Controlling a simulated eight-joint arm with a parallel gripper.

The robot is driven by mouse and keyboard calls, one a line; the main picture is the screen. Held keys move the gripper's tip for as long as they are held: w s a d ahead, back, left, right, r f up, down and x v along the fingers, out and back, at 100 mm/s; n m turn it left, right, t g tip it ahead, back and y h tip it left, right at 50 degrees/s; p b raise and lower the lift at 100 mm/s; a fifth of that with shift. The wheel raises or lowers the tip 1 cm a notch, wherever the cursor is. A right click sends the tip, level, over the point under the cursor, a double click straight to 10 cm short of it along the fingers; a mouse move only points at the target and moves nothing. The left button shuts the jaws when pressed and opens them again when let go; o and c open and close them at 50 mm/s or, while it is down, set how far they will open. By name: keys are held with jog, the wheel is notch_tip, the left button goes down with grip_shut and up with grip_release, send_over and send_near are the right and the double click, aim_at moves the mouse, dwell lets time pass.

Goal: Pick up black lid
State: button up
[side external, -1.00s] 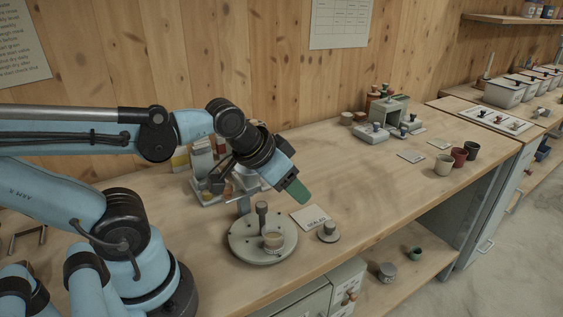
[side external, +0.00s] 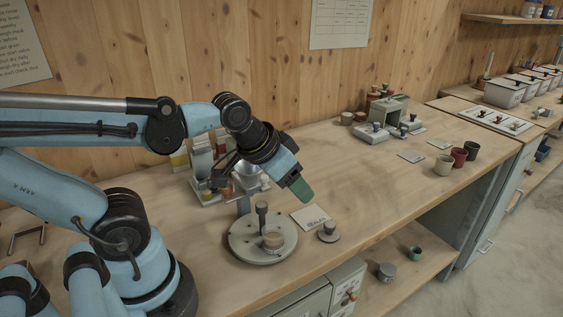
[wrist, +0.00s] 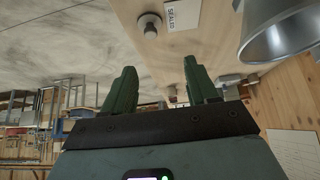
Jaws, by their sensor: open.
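A small round grey lid with a knob (side external: 328,232) lies flat on the bench, to the right of a round grey plate. No lid in view looks clearly black; this one is dark grey. It also shows near the top of the wrist view (wrist: 149,24), beside a white card. My gripper (side external: 303,192) has green fingers and hangs above the bench, higher than the lid and up-left of it in the side view. In the wrist view its fingers (wrist: 160,78) are spread apart with nothing between them.
The round plate (side external: 249,244) carries an upright post and a small cup, close to the lid. A labelled card (side external: 309,217) lies behind the lid. A metal cone (wrist: 275,32) is near my gripper. Cups (side external: 444,165) stand farther right. The bench's front edge is near the lid.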

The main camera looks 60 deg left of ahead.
jog(key=w+r+g, duration=0.2)
jog(key=w+g, duration=0.1)
jog(key=w, duration=0.1)
jog(key=g, duration=0.4)
send_over(330, 223)
notch_tip(330, 223, down, 2)
jog(key=shift+f, duration=6.1)
jog(key=shift+c, duration=0.5)
grip_shut()
jog(key=shift+r, duration=0.1)
